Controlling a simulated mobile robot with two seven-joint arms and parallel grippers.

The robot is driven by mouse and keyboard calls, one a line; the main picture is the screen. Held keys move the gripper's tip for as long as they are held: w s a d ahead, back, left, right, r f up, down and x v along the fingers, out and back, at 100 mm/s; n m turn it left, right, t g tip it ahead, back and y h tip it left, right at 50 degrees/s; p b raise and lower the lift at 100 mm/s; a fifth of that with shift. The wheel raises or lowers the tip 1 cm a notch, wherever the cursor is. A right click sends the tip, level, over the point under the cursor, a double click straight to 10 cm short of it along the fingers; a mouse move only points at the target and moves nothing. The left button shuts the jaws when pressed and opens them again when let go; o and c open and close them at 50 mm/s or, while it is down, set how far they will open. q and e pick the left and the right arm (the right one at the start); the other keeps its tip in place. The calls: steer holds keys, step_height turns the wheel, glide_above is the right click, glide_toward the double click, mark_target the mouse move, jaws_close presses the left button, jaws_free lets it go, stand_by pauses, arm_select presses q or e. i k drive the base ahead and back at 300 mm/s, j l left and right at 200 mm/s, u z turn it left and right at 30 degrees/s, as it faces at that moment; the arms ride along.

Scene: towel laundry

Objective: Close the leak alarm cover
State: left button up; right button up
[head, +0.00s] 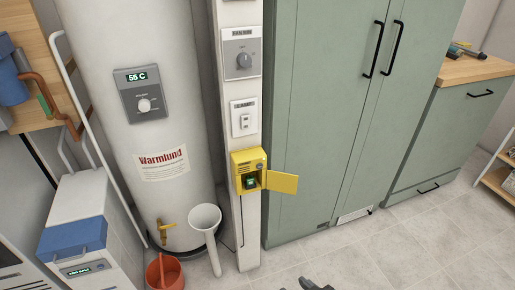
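The leak alarm is a small yellow box (247,157) mounted low on a white post. Its yellow cover (282,182) stands open, swung out to the right. Inside the open box a small dark unit with a green display (251,182) shows. A dark gripper tip (316,284), seemingly my right one, just enters at the bottom edge, below and right of the alarm and apart from it. Most of it is cut off, so its opening is unclear. My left gripper is not in view.
A white water heater (160,90) stands left of the post (246,225). A white funnel pipe (208,235) and an orange bucket (165,272) stand below. A tall green cabinet (320,120) is close on the right. Open tiled floor (400,245) lies in front.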

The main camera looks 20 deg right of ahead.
mark_target(286, 182)
steer(key=l+u, duration=0.1)
steer(key=u, duration=0.9)
steer(key=l+u, duration=0.35)
steer(key=k+l+u, duration=0.15)
steer(key=l+u, duration=0.25)
steer(key=k+l+u, duration=0.2)
steer(key=l, duration=0.25)
steer(key=k+l+u, duration=0.15)
steer(key=l, duration=0.25)
steer(key=k+l+u, duration=0.2)
steer(key=l, duration=0.2)
steer(key=k+l+u, duration=0.2)
steer(key=k+l, duration=0.8)
steer(key=l, duration=0.15)
steer(key=k+l+u, duration=0.1)
steer(key=k+l, duration=0.7)
steer(key=l, duration=0.15)
steer(key=i+j+u, duration=0.15)
steer(key=i, duration=0.6)
